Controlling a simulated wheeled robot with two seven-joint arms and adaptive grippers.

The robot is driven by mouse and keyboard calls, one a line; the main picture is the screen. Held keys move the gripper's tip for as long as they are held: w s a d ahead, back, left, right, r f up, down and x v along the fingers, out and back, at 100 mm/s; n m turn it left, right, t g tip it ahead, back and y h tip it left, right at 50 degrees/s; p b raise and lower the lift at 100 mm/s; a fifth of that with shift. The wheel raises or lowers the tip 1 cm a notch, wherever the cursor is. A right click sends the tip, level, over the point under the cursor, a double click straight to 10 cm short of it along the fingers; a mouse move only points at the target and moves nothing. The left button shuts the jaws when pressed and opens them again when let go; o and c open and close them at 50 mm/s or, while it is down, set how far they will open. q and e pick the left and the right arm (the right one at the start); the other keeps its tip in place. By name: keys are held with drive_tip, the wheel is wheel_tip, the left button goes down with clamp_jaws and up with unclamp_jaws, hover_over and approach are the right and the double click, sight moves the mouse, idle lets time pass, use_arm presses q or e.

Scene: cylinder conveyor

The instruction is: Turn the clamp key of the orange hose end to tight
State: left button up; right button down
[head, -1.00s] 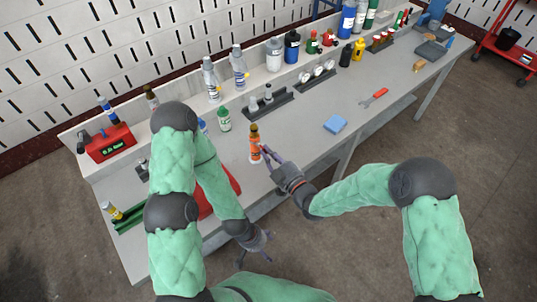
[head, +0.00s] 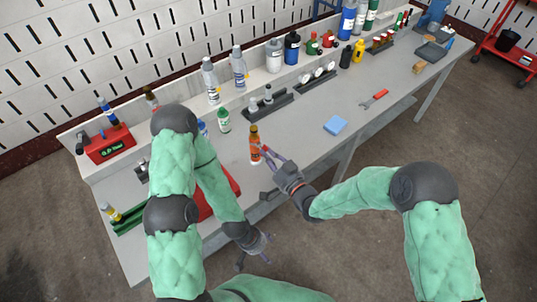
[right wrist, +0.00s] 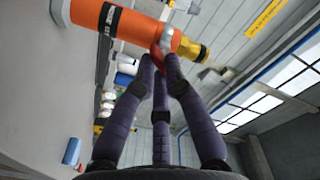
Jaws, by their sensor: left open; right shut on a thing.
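The orange hose end (head: 255,148) stands upright on the bench top, with a black band and a brownish-yellow tip. In the right wrist view the orange hose end (right wrist: 88,12) lies across the top of the picture. Its red clamp key (right wrist: 158,60) sits at a pale collar below the tip. My right gripper (head: 267,152) is shut on the red key, and its purple fingers (right wrist: 163,65) partly hide it. The key's exact angle is hard to tell. My left gripper (head: 259,250) is open and empty, off the bench's front edge.
A blue block (head: 335,125) and red-handled pliers (head: 374,99) lie to the right. A green-labelled bottle (head: 223,121) and a dark rack (head: 268,106) stand behind. A red object (head: 211,203) is partly hidden by my left arm.

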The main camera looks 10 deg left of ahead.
drive_tip(key=m+p, duration=0.1)
drive_tip(key=m, duration=0.4)
drive_tip(key=m+p, duration=0.1)
drive_tip(key=m, duration=0.4)
drive_tip(key=shift+s+a+f+m, duration=0.1)
drive_tip(key=shift+s+f+m, duration=0.05)
drive_tip(key=shift+m, duration=0.25)
idle(0.3)
drive_tip(key=c, duration=1.3)
unclamp_jaws()
drive_tip(key=v, duration=1.2)
